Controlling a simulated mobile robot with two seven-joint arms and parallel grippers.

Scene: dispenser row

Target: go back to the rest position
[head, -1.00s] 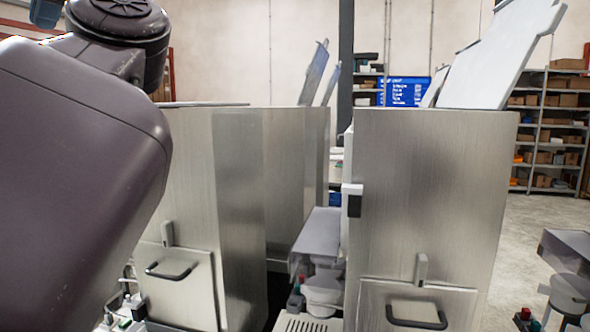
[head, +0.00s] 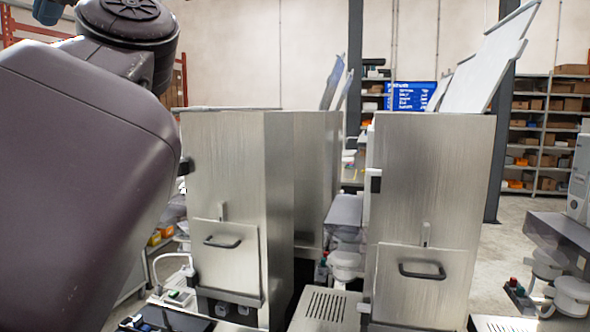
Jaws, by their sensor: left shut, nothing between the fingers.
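My left arm is raised and fills the left side of the head view, close to the camera. Its bulk hides much of what is behind it, and the fingers of my left gripper cannot be made out clearly. The gripper is shut with nothing held. My right gripper is not in view. The arm's edge stands in front of the left side of the near steel dispenser (head: 226,165); I cannot tell the gap between them.
A second steel dispenser (head: 430,200) with a raised lid (head: 485,68) stands to the right. A grey hopper unit (head: 345,215) sits between them. Far right are white cups (head: 572,290) on another station. Shelves (head: 540,130) stand behind, with open floor before them.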

